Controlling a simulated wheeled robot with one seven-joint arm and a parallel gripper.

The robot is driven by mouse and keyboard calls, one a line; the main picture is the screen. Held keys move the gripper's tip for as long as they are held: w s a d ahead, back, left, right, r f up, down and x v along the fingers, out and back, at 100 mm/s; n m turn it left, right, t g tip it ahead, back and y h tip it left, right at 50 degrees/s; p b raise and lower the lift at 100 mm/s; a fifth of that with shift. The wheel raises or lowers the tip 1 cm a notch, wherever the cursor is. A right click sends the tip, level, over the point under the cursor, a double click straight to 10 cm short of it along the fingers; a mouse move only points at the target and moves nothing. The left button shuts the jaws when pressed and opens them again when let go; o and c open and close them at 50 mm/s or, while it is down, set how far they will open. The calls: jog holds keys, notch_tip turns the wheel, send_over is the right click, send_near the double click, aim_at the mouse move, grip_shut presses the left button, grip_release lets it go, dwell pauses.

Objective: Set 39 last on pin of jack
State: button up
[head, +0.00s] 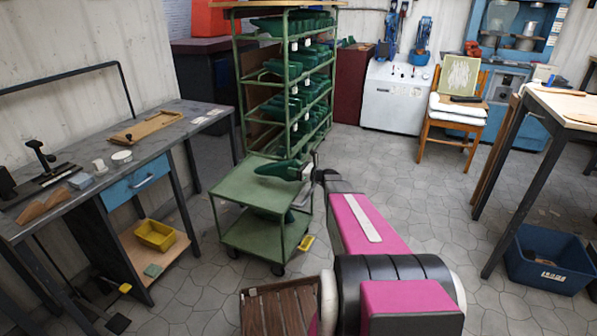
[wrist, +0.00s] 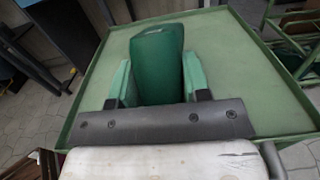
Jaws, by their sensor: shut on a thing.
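A dark green last (head: 276,169) is over the top tray of the green trolley (head: 240,190). My gripper (head: 306,170) is shut on it from the right. In the wrist view the last (wrist: 157,60) lies between the two green-padded fingers of my gripper (wrist: 157,80), pointing away from the wrist. I cannot tell whether it touches the tray or hangs just above it. I cannot read a number on it. A black upright with a knobbed top (head: 42,155), which looks like the jack, stands on the left workbench (head: 185,125); its pin is not clear.
A green rack (head: 240,95) with several green lasts stands behind the trolley. On the bench are a wooden tray (head: 146,128) and small parts. A yellow bin (head: 155,235) sits below. A chair (head: 457,125) and blue crate (head: 545,262) are right. Floor between trolley and bench is clear.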

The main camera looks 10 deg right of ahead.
aim_at(281, 173)
jog(key=shift+x, duration=3.45)
jog(key=shift+s+f, duration=0.1)
jog(key=shift+f, duration=1.65)
jog(key=shift+f, duration=0.3)
jog(key=o, duration=1)
